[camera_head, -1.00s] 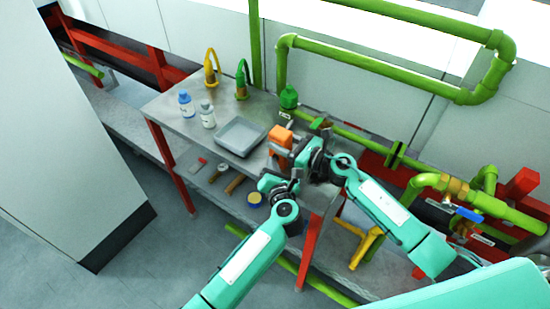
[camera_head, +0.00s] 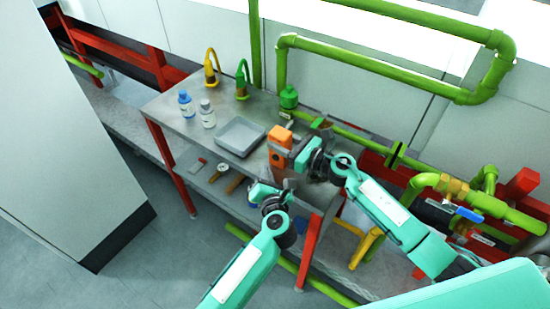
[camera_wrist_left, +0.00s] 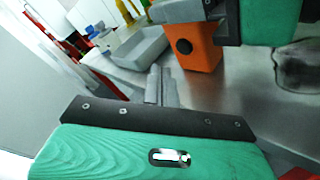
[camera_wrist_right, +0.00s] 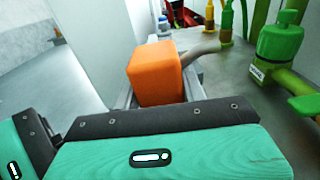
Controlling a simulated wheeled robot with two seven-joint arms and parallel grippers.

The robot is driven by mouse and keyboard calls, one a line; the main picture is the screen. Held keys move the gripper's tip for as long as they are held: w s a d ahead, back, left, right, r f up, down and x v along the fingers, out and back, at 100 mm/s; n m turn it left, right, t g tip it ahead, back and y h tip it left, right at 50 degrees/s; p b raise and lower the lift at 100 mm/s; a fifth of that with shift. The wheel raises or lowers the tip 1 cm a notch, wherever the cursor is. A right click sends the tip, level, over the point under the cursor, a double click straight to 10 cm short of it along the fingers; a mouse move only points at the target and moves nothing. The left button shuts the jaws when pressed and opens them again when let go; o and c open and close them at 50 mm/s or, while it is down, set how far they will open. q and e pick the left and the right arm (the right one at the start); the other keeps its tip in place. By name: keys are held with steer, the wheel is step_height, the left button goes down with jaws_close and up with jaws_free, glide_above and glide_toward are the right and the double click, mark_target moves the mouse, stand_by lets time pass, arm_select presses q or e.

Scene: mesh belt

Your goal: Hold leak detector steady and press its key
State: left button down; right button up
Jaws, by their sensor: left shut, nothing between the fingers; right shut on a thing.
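The orange leak detector (camera_head: 280,146) stands on the steel table near its right end. A round dark key shows on its face in the left wrist view (camera_wrist_left: 184,46). My right gripper (camera_head: 293,150) is shut on the detector from the right; the orange body also fills the middle of the right wrist view (camera_wrist_right: 155,77). My left gripper (camera_head: 287,184) is shut and empty, in front of and below the detector, apart from it. Its closed fingers show in the left wrist view (camera_wrist_left: 161,86), pointing toward the table, with the key above and right of them.
A grey tray (camera_head: 262,139) lies left of the detector. Two bottles (camera_head: 186,103) and yellow and green gooseneck spouts (camera_head: 242,79) stand farther back. A green valve (camera_head: 289,97) and pipes run behind. A lower shelf (camera_head: 205,181) holds small items.

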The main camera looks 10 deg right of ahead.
steer(key=shift+r, duration=0.1)
arm_select(q)
steer(key=shift+s+a, duration=1.1)
steer(key=shift+a, duration=0.05)
arm_select(e)
steer(key=o, duration=1.2)
steer(key=shift+c, duration=0.2)
